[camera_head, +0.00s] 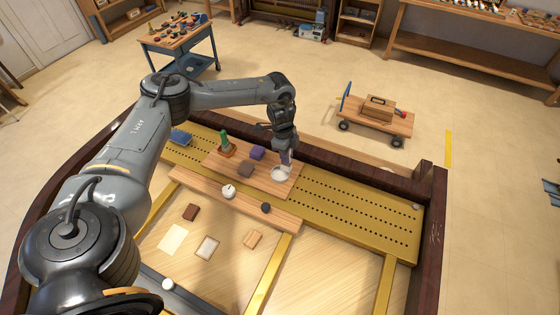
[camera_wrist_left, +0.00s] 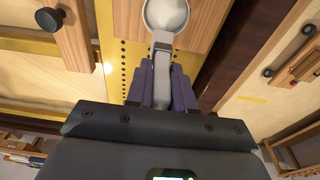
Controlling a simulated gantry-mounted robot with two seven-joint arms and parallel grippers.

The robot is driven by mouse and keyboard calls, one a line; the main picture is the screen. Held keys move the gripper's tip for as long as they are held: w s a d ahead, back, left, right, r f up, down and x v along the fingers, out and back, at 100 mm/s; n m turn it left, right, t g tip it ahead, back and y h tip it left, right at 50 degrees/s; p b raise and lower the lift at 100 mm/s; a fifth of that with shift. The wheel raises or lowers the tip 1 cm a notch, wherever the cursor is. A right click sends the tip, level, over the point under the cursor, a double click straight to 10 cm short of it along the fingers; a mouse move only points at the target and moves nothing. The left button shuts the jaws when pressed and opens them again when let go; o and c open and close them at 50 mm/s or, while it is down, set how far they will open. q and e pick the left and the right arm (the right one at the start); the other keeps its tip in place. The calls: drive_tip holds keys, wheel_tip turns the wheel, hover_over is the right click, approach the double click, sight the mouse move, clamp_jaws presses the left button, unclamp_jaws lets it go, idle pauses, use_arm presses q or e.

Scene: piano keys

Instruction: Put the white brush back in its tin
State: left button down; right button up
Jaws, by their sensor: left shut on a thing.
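My left gripper (camera_head: 286,158) points down over the right part of the wooden board on the gold rail. It is shut on a pale, slim thing that I take to be the white brush (camera_wrist_left: 162,75); it shows between the purple fingers in the left wrist view. Just beyond the fingertips is a round, white-rimmed, open vessel, apparently the tin (camera_wrist_left: 166,14), cut by the frame's top edge. It is a small white round shape (camera_head: 279,174) in the head view. The brush's end meets or overlaps its rim; I cannot tell whether it is inside. My right gripper is not in view.
On the board stand a green item in a brown holder (camera_head: 226,146), a purple block (camera_head: 257,153) and a brown block (camera_head: 246,170). A white knob (camera_head: 228,191) and a black knob (camera_head: 266,208) sit on the wooden strip in front. The perforated gold rail (camera_head: 350,214) is clear to the right.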

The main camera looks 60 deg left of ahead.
use_arm(q)
drive_tip(key=shift+s+a+f+p, duration=0.1)
drive_tip(key=shift+s+a+f, duration=0.25)
drive_tip(key=shift+f, duration=0.6)
drive_tip(key=shift+s+a+f+p, duration=0.1)
drive_tip(key=shift+a+f, duration=0.35)
drive_tip(key=shift+f, duration=0.5)
drive_tip(key=shift+s+a+f+p, duration=0.1)
drive_tip(key=shift+s+a+f, duration=0.25)
drive_tip(key=shift+f, duration=0.6)
drive_tip(key=shift+w+f, duration=0.1)
drive_tip(key=c, duration=1)
unclamp_jaws()
